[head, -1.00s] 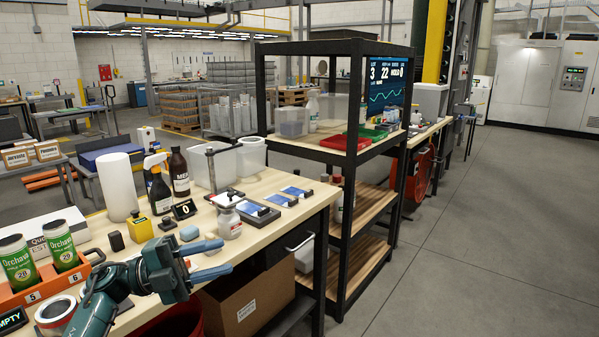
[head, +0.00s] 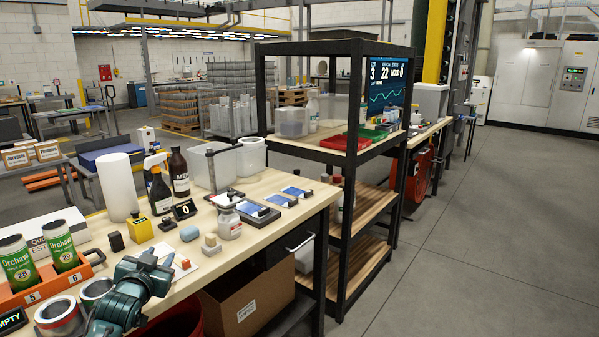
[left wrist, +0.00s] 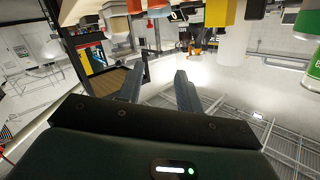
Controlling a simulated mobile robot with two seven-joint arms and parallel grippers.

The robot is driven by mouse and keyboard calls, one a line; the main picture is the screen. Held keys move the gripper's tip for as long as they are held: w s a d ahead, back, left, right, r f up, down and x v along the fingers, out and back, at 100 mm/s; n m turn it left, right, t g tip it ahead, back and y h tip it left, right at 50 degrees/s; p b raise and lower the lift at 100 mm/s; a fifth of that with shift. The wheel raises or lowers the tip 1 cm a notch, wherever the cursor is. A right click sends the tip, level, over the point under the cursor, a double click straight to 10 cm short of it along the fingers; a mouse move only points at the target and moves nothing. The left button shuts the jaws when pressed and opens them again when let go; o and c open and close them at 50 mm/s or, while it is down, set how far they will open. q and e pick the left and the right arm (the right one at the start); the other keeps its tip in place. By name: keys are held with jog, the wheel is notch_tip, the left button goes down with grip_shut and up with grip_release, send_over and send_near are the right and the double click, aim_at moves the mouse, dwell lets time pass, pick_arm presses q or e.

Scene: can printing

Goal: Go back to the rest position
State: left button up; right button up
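My left gripper (head: 160,260) hangs over the front edge of the wooden workbench (head: 285,181), in front of a white sheet with a small block on it. In the left wrist view its two grey fingers (left wrist: 156,80) stand apart with nothing between them. That view appears upside down, with the bench items along its top edge. My right gripper is in neither view.
An orange tray (head: 40,287) holds two green-labelled cans (head: 62,246) at the left. Two open tins (head: 57,314) stand beside my left arm. Bottles and a paper roll (head: 117,187) stand farther back. A black-framed shelf (head: 345,250) bounds the right; floor beyond is clear.

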pick_arm(q)
jog(key=s+d+f+m+g+h, duration=0.1)
jog(key=s+d+f+g+h, duration=0.1)
jog(key=s+d+f, duration=0.55)
jog(key=s+d+f+g+h, duration=0.1)
jog(key=s+d+f, duration=0.3)
jog(key=s+f, duration=0.6)
jog(key=s+d+f+g, duration=0.1)
jog(key=s+d, duration=0.2)
jog(key=s, duration=0.6)
jog(key=s+d+f+n+g+h, duration=0.1)
jog(key=s+d, duration=0.3)
jog(key=s, duration=0.6)
jog(key=shift+s+f+g+h, duration=0.3)
jog(key=shift+f+g, duration=0.1)
jog(key=shift+f, duration=0.35)
